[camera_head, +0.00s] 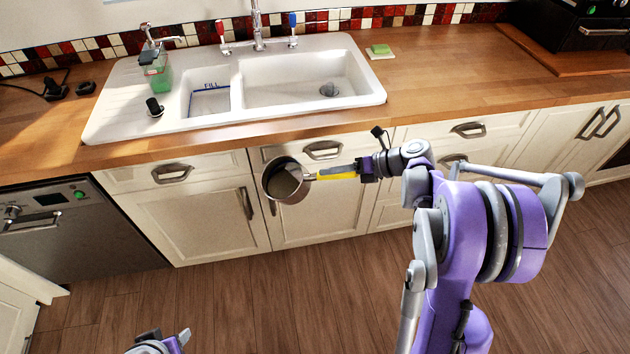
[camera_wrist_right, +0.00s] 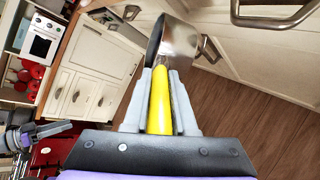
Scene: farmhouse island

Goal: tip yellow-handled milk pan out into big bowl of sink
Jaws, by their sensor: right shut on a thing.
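The milk pan (camera_head: 285,181) is a small steel pan with a yellow handle (camera_head: 337,174). It is held in the air in front of the cabinet doors, below counter height in the picture. Something greyish shows inside it; I cannot tell what. My right gripper (camera_head: 360,170) is shut on the yellow handle, which also shows between the fingers in the right wrist view (camera_wrist_right: 161,100). The big bowl of the sink (camera_head: 290,88) is the wide right-hand basin, with a drain at its right. My left gripper (camera_head: 160,343) shows only partly at the bottom edge; its fingers are unclear.
The small bowl (camera_head: 210,100) marked FILL is left of the big one. A tap (camera_head: 257,30) with red and blue levers stands behind. A soap bottle (camera_head: 157,75) and a black item (camera_head: 154,107) are on the left drainer. A green sponge (camera_head: 380,50) lies right of the sink.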

